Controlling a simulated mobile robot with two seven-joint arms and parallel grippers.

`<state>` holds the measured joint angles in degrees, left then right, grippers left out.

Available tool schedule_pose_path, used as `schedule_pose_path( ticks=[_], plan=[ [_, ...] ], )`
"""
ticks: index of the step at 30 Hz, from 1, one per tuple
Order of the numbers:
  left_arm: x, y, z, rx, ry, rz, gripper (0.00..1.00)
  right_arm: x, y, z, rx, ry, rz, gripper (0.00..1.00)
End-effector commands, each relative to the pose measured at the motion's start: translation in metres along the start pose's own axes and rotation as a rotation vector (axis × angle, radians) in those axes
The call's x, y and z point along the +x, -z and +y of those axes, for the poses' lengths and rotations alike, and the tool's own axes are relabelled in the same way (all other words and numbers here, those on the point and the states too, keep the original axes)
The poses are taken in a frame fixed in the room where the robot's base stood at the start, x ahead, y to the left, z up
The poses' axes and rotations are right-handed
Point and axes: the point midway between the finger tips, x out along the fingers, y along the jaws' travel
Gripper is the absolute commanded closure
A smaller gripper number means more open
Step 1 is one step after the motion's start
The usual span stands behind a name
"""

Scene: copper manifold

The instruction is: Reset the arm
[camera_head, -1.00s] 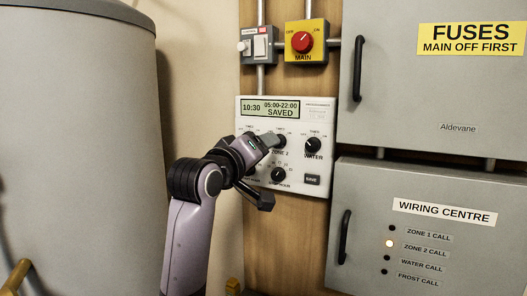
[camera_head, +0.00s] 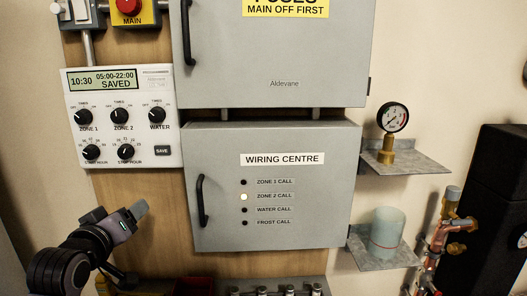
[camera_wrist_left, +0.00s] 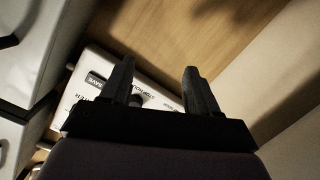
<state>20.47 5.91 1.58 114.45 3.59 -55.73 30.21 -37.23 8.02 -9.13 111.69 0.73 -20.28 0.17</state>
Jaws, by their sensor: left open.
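My left gripper (camera_head: 138,209) is at the lower left of the head view, below the white programmer panel (camera_head: 160,72) and apart from it. In the left wrist view its two fingers (camera_wrist_left: 160,80) are spread with nothing between them. In the head view the panel's display (camera_head: 103,80) reads 10:30, 05:00-22:00, SAVED. My right gripper is not in view.
The grey wiring centre box (camera_head: 330,215) has its Zone 2 lamp (camera_head: 244,197) lit. A fuse box (camera_head: 330,60) is above it. At right are a pressure gauge (camera_head: 393,117) on a shelf, a cup-like container (camera_head: 387,228) and copper pipework (camera_head: 440,235).

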Motion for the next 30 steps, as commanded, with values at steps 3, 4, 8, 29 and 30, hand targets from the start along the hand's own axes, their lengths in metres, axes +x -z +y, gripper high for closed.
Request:
schedule_pose_path(
  ticks=[3,4,8,29,30],
  plan=[
    [-0.005,-0.066,-0.024,0.098,0.015,-0.077,0.4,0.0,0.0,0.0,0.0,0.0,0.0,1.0],
    [-0.008,-0.082,-0.029,0.121,0.016,-0.095,0.4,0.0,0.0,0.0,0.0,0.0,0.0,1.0],
    [-0.026,-0.147,-0.051,0.222,0.014,-0.17,0.4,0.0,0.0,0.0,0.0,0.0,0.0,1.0],
    [-0.205,-0.377,-0.115,0.563,-0.1,-0.489,0.4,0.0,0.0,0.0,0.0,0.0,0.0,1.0],
    [-0.207,-0.378,-0.115,0.566,-0.102,-0.491,0.4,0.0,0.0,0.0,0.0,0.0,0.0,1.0]
  ],
)
